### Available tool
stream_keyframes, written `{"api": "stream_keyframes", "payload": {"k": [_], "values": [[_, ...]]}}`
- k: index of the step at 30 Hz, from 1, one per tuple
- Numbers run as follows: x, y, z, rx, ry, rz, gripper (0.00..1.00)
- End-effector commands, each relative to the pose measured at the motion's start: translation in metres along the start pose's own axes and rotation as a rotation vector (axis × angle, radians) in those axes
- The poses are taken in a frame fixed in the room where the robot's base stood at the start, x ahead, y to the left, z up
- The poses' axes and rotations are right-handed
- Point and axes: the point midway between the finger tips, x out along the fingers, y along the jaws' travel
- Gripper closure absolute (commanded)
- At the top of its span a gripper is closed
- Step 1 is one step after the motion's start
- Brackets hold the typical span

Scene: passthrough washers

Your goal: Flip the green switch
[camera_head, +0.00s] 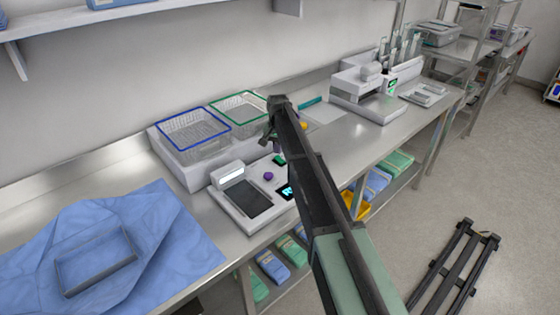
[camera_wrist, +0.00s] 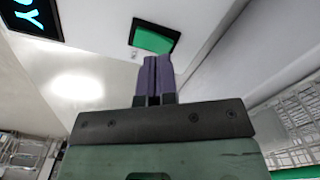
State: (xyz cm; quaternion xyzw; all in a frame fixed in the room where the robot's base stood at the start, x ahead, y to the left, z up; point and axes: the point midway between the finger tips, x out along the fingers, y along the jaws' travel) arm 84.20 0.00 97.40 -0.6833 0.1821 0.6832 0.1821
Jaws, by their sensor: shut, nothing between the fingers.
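The green switch (camera_wrist: 154,39) shows in the wrist view as a green rocker in a black frame on a white panel, just beyond my fingertips. In the head view my arm hides most of the gripper.
A blue cloth (camera_head: 180,235) with a metal frame lies left. Another white machine (camera_head: 365,98) stands right.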

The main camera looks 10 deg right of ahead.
Motion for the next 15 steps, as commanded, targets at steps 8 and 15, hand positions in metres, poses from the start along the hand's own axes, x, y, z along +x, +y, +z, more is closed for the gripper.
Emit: {"api": "stream_keyframes", "payload": {"k": [8,15], "values": [[0.0051,-0.0001,0.0000,0.000,0.000,0.000,1.00],[0.0086,0.0000,0.0000,0.000,0.000,0.000,1.00]]}}
